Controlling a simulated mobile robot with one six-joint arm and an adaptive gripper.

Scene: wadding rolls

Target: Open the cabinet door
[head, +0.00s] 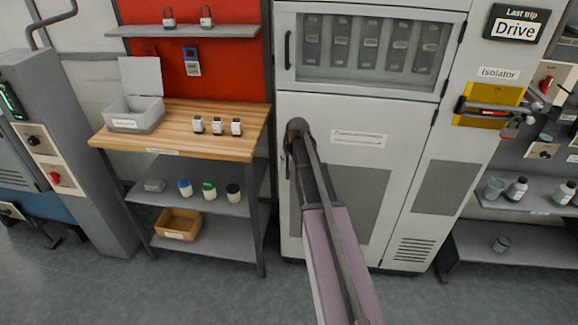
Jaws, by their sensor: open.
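The grey-white cabinet stands at centre right, with a glazed upper door (366,88) over a plain lower door (352,118). Both doors look shut. The upper door has a dark vertical handle (288,50) on its left edge. My arm reaches up from the bottom across the lower door. My gripper (295,138) is at its far end, by the upper left edge of the lower door. It looks open, but its fingers are small and partly hidden. A dark upright piece, perhaps the lower door's handle (288,166), shows just below it; I cannot tell whether they touch.
A wooden-topped bench (180,130) with shelves stands left of the cabinet, holding a grey bin (135,112) and small items. Shelves with bottles (516,188) stand far right. Floor before the cabinet looks clear.

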